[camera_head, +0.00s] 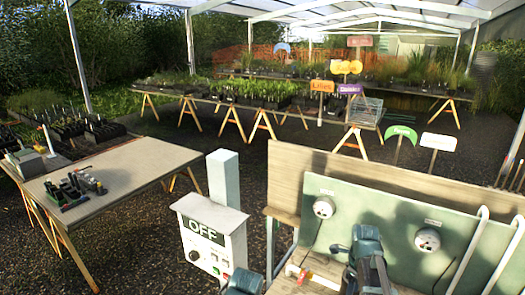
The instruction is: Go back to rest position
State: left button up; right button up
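Teal and dark parts of my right arm rise at the bottom, right of centre, in front of the green panel (395,225). A small dark part at their left side may be the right gripper (339,249), but it is too small to tell its fingers or whether it holds anything. Only a teal piece of my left arm shows at the bottom edge, below the control box. The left gripper is out of view.
A white control box (210,237) reading "OFF" stands on a post, close ahead. The panel carries two round sockets (427,240) and white curved rails (470,250). A wooden table (125,180) with small dark items (74,188) is at left. Plant benches (225,103) stand behind. Gravel floor lies between.

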jog(key=s+a+f+n+b, duration=0.7)
jog(key=a+n, duration=0.4)
jog(key=n, duration=0.4)
jog(key=s+a+f+n+h+b, duration=0.1)
jog(key=s+a+f+n+b, duration=0.7)
jog(key=a+n, duration=0.3)
jog(key=n, duration=0.4)
jog(key=shift+f, duration=0.35)
